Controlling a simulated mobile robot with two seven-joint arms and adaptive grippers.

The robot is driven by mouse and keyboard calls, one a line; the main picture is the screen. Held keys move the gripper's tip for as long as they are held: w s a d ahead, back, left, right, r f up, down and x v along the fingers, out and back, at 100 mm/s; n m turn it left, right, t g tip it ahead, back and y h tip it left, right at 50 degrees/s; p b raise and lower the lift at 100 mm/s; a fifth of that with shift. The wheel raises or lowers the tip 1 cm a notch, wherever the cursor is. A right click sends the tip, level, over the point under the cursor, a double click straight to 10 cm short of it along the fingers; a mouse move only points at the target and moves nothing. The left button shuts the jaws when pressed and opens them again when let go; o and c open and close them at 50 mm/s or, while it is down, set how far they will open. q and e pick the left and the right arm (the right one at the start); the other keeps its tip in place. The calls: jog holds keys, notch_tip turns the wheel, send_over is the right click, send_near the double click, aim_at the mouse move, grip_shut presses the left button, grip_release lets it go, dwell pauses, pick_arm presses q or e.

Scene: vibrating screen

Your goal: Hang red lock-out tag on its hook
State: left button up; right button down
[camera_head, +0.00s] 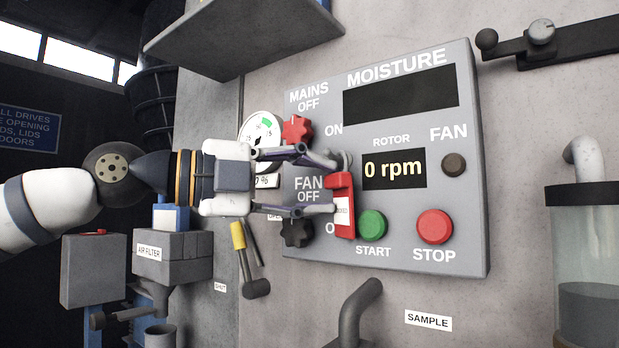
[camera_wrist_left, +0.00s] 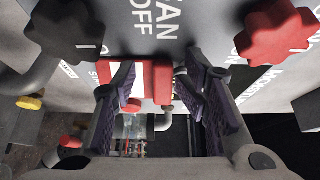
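The red lock-out tag (camera_head: 344,219) with a white label is upright in front of the panel's left part, left of the green START button. My left gripper (camera_head: 333,184) is open, its fingers spread one above the other. The lower fingertip overlaps the tag's left edge; I cannot tell whether it touches. In the left wrist view the tag (camera_wrist_left: 162,78) shows in the gap between the spread fingers (camera_wrist_left: 160,95). A small grey peg (camera_head: 347,159), perhaps the hook, shows just above the tag, partly behind the upper fingertip. Whether the tag hangs on it is unclear. My right gripper is not in view.
The control panel (camera_head: 400,110) carries a red MAINS knob (camera_head: 297,130), a black FAN knob (camera_head: 297,233), START (camera_head: 372,224) and red STOP (camera_head: 435,226) buttons close by. A shelf (camera_head: 245,40) juts out above. A grey pipe handle (camera_head: 357,310) sticks out below.

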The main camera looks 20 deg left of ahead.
pick_arm(q)
jog(key=shift+s+r, duration=0.2)
jog(key=shift+r, duration=0.1)
jog(key=shift+s+a, duration=0.25)
jog(key=shift+a, duration=0.15)
jog(key=v, duration=1.1)
